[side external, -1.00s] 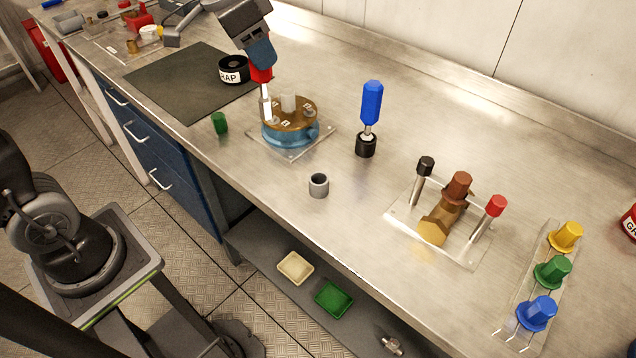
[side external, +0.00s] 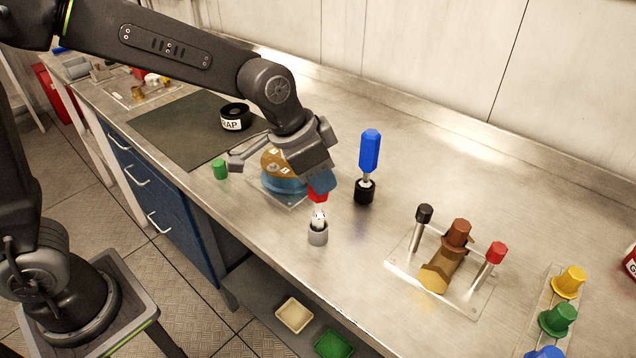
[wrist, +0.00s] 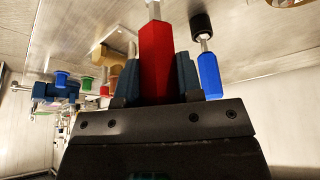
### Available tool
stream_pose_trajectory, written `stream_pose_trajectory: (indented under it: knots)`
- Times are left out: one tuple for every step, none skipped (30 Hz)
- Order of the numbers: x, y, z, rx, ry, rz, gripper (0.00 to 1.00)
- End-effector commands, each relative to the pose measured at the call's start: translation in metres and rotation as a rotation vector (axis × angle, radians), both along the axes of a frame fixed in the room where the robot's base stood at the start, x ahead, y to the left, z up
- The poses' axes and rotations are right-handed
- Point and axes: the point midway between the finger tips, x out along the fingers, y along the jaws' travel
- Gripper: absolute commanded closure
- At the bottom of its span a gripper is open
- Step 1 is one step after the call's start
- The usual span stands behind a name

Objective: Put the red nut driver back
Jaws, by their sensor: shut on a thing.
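The red nut driver shows in the wrist view, its red handle (wrist: 157,62) between my blue fingers. My gripper (side external: 321,184) is shut on that handle, which shows partly below the fingers in the side view (side external: 317,196). The driver points down, with its metal shaft over the small grey cup-shaped holder (side external: 318,235) on the bench. The shaft's lower end is at the holder's mouth; I cannot tell whether it is inside. The blue nut driver (side external: 370,150) stands upright in a black holder (side external: 364,192) to the right, apart from my gripper.
A blue and bronze round housing (side external: 284,184) on a clear plate is just behind my gripper, partly hidden. A green cap (side external: 219,169) lies left of it. A brown fitting (side external: 446,258) between black and red-topped posts stands right. The bench front edge is close to the grey holder.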

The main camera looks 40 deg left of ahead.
Motion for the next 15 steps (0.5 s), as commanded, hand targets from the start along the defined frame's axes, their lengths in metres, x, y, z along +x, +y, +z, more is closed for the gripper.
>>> stream_pose_trajectory:
  knots:
    - [-0.001, 0.001, -0.01, 0.001, 0.005, 0.001, 1.0]
    - [0.0, 0.0, -0.014, 0.001, 0.004, 0.001, 1.0]
    - [0.0, 0.0, -0.018, 0.0, 0.003, 0.001, 1.0]
    - [0.0, 0.0, -0.021, 0.0, 0.002, 0.003, 1.0]
    - [0.0, 0.001, -0.024, -0.001, 0.001, 0.003, 1.0]
    - [0.0, 0.001, -0.026, -0.001, 0.001, 0.003, 1.0]
    - [0.0, 0.001, -0.026, 0.0, 0.001, 0.002, 1.0]
    - [0.0, 0.001, -0.026, -0.001, 0.0, 0.002, 1.0]
    - [0.0, 0.001, -0.026, 0.0, -0.001, 0.002, 1.0]
    - [0.0, 0.001, -0.026, 0.0, -0.001, 0.002, 1.0]
    - [0.0, 0.001, -0.026, 0.0, -0.001, 0.002, 1.0]
    - [0.0, 0.001, -0.026, 0.0, -0.001, 0.002, 1.0]
    - [0.0, 0.001, -0.026, 0.0, -0.001, 0.002, 1.0]
    - [0.0, 0.001, -0.026, 0.0, -0.001, 0.002, 1.0]
    - [0.0, 0.001, -0.027, 0.0, -0.001, 0.001, 1.0]
